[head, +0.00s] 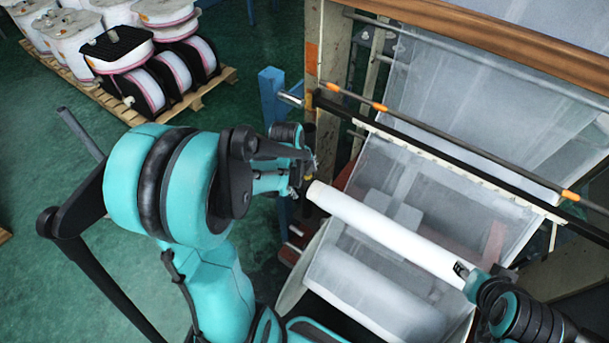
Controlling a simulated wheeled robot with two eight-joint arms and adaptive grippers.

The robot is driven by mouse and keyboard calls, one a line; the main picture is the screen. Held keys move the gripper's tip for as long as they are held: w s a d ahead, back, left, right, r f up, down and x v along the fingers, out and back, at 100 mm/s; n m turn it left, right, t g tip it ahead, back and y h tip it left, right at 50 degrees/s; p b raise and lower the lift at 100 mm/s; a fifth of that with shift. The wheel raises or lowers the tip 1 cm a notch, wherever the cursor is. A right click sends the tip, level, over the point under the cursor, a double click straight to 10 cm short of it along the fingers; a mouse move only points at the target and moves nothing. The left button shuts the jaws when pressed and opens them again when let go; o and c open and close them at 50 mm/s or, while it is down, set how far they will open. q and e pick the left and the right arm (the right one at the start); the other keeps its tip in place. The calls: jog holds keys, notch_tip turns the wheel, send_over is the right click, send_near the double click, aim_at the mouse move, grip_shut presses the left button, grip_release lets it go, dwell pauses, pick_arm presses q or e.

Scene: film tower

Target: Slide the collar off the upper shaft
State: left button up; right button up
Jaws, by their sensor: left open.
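My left gripper (306,174) is open at the left end of the upper white roll (385,228). Its fingers are close around or beside that end; I cannot tell which. The shaft end and any collar there are too small and too covered by the gripper to make out clearly. My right gripper (466,271) is at the right end of the same roll, partly hidden by its own arm, and its fingers cannot be read.
A dark rod with orange pieces (380,107) crosses behind the roll. A blue post (272,100) stands behind my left gripper. A larger film roll (375,300) lies below. A pallet of spools (150,65) stands upper left on open green floor.

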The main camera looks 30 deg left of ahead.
aim_at(304, 180)
pick_arm(q)
jog(key=x, duration=0.3)
jog(key=shift+w+d+f, duration=0.1)
jog(key=shift+w+f, duration=0.1)
jog(key=shift+f, duration=0.05)
jog(key=shift+s, duration=0.1)
jog(key=c, duration=1.6)
jog(key=shift+w+a+b, duration=0.2)
jog(key=shift+a+b, duration=0.2)
jog(key=shift+a, duration=2.3)
jog(key=shift+w+a+b, duration=0.25)
jog(key=shift+a+b, duration=0.2)
jog(key=shift+a, duration=2.2)
jog(key=shift+w+a+b, duration=0.2)
jog(key=shift+a+b, duration=0.2)
jog(key=shift+a, duration=2.3)
jog(key=shift+c, duration=0.2)
jog(key=shift+r, duration=0.1)
jog(key=shift+a, duration=0.45)
